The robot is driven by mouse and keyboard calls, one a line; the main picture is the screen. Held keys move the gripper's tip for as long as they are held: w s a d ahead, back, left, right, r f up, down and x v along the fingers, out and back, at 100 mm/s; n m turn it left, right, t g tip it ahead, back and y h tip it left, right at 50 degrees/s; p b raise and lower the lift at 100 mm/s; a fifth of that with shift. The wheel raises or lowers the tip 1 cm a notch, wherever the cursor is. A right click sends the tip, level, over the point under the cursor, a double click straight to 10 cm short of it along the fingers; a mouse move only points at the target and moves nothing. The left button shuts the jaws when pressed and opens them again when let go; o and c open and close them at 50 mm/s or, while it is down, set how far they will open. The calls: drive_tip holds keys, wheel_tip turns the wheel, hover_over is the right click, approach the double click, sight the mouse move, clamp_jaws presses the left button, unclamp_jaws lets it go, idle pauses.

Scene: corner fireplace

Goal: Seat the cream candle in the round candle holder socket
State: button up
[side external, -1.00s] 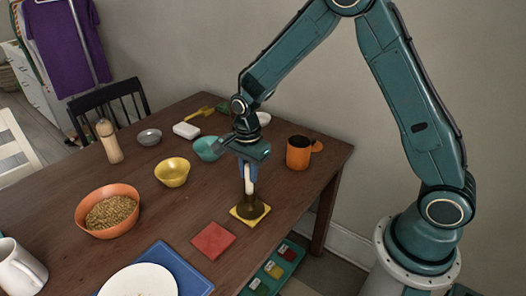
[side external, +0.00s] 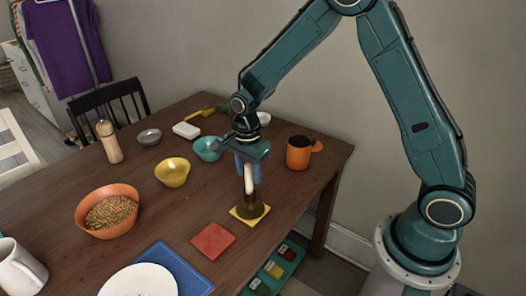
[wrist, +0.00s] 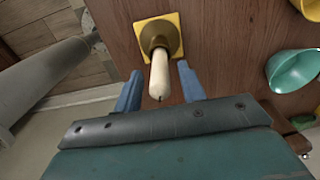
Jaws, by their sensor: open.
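The cream candle (side external: 249,180) stands upright in the round brown candle holder (side external: 249,208), and its lower end is inside the socket. The holder sits on a yellow square (side external: 238,213) on the table. In the wrist view the candle (wrist: 160,74) points toward me from the brass-coloured holder (wrist: 158,34). My gripper (side external: 248,170) is above the holder with its blue fingers around the upper candle. In the wrist view my gripper (wrist: 160,84) is open, with a gap between each finger and the candle. How deep the candle sits is hidden inside the socket.
An orange mug (side external: 299,153) stands to the right of my gripper. A teal bowl (side external: 207,149) and a yellow bowl (side external: 172,172) are to its left. A red square (side external: 213,241) lies in front. The wooden table (side external: 145,225) is clear between these things.

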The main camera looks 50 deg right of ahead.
wheel_tip(320, 180, up, 10)
drive_tip(key=shift+r, duration=0.85)
drive_tip(key=s+d+r+n+t, duration=0.1)
drive_tip(key=s+r+n+t, duration=0.2)
drive_tip(key=s+r+n, duration=0.65)
drive_tip(key=s+d+r+n+t, duration=0.1)
drive_tip(key=s+n+t, duration=0.1)
drive_tip(key=s+n, duration=0.6)
drive_tip(key=s, duration=0.7)
drive_tip(key=shift+s+r+t, duration=0.15)
drive_tip(key=shift+r+t, duration=0.15)
